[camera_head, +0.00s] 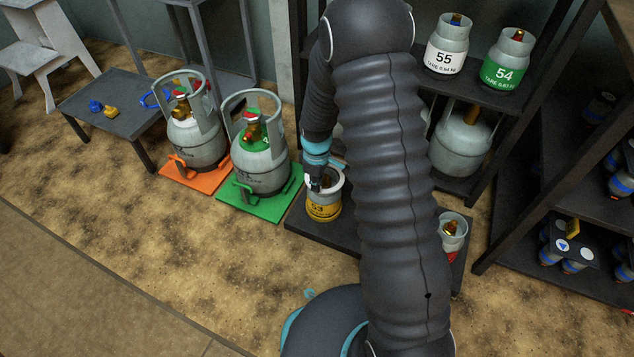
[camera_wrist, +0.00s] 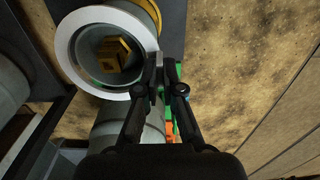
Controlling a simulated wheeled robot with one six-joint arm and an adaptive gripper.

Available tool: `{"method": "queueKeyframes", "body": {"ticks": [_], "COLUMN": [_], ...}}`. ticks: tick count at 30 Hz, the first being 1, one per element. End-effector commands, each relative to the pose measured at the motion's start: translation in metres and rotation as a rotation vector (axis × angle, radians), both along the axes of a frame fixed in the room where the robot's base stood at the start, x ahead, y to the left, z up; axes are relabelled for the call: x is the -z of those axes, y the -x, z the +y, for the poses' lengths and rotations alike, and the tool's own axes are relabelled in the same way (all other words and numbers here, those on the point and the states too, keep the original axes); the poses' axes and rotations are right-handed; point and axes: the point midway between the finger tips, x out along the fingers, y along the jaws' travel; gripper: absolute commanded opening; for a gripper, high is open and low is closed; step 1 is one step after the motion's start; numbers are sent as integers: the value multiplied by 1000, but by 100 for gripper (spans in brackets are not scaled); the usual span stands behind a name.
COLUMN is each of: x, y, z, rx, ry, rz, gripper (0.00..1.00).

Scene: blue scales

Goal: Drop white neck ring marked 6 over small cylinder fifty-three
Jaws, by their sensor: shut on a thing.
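Small cylinder fifty-three (camera_head: 323,210) stands upright on a dark low platform, with a yellow label reading 53. In the wrist view, its yellow body (camera_wrist: 148,10) shows behind the white neck ring (camera_wrist: 64,48). The ring is seen face-on, and the brass valve (camera_wrist: 114,55) shows through its opening. My gripper (camera_head: 314,184) is at the left side of the cylinder's top. In the wrist view, my gripper (camera_wrist: 158,76) is shut on the ring's right edge. I cannot tell whether the ring rests on the collar or hangs just above it. Its 6 mark is not visible.
Grey cylinders stand on an orange plate (camera_head: 180,182) and a green plate (camera_head: 285,204) to the left. Another small cylinder (camera_head: 452,232) stands right of my arm. Cylinders 55 (camera_head: 445,50) and 54 (camera_head: 506,62) are on the shelf. My arm hides the middle.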

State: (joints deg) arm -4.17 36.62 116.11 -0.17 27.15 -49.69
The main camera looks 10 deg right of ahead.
Motion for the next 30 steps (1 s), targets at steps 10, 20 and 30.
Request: {"method": "queueKeyframes", "body": {"ticks": [10,20,30], "x": [10,17,17], "y": [0,0,0], "z": [0,0,0], "rx": [0,0,0], "ry": [0,0,0], "rz": [0,0,0], "gripper": [0,0,33]}}
